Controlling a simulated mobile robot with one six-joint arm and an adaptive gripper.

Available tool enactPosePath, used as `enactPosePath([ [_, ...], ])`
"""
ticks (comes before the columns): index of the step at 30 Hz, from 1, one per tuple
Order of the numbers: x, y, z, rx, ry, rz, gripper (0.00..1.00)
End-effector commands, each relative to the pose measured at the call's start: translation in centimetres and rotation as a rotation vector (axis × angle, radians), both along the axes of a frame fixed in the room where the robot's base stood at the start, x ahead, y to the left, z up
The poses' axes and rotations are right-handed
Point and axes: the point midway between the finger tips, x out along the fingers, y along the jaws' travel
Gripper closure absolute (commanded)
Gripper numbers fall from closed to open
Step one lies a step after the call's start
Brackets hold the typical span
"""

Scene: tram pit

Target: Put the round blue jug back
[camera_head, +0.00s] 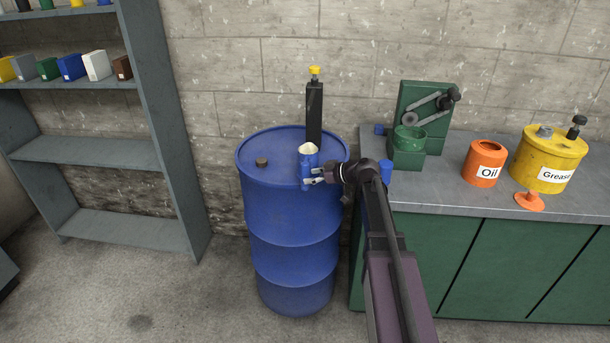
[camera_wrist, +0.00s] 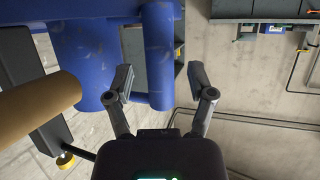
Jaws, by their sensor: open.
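The blue jug (camera_head: 308,160) with a cream top shows at the right front of the blue drum's lid in the head view. I cannot tell whether it rests on the lid or hangs just in front of it. My gripper (camera_head: 315,176) reaches it from the right, fingers apart. In the wrist view my gripper (camera_wrist: 161,84) is open, with an upright blue bar (camera_wrist: 159,50) between its fingers, apparently the jug's handle. A wide blue surface fills the upper left there. A tan cylinder juts in from the left. Finger contact cannot be told.
The blue drum (camera_head: 291,225) has a brown cap on its lid. A black post (camera_head: 314,112) with a yellow knob stands behind the jug. The bench (camera_head: 450,190) at right holds a green machine, an orange Oil can (camera_head: 485,152) and a yellow Grease can (camera_head: 548,150). Shelving (camera_head: 90,155) at left has free boards.

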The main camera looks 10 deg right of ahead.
Motion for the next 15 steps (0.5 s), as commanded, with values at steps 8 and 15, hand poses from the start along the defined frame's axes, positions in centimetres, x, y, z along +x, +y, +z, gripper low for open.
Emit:
enactPosePath([
  [8, -2.9, -3.6, 2.3, 0.000, 0.000, -0.002, 0.29],
  [15, -4.9, -6.3, 3.6, 0.000, -0.001, -0.002, 0.29],
])
